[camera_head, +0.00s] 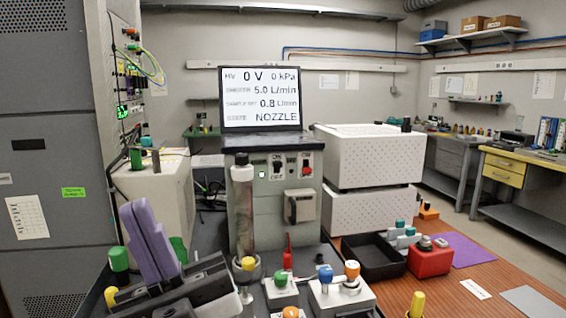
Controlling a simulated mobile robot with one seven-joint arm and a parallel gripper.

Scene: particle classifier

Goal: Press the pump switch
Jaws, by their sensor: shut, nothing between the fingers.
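The grey control box (270,215) stands in the middle under a screen. Its front has a black rocker switch (277,166) marked ON and OFF, and a smaller red switch (306,171) to its right. The small labels are too blurred to tell which one is the pump switch. My gripper (135,209), with purple fingers, is at the lower left, pointing up. Its fingers are together with nothing between them. It is left of the control box and apart from both switches.
The screen (260,98) reads 0 V, 0 kPa, 5.0 and 0.8 L/min, NOZZLE. A clear upright cylinder (242,215) stands before the box's left side. Coloured knobs (325,278) crowd the front. A black tray (372,258) and white cases (370,158) are to the right.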

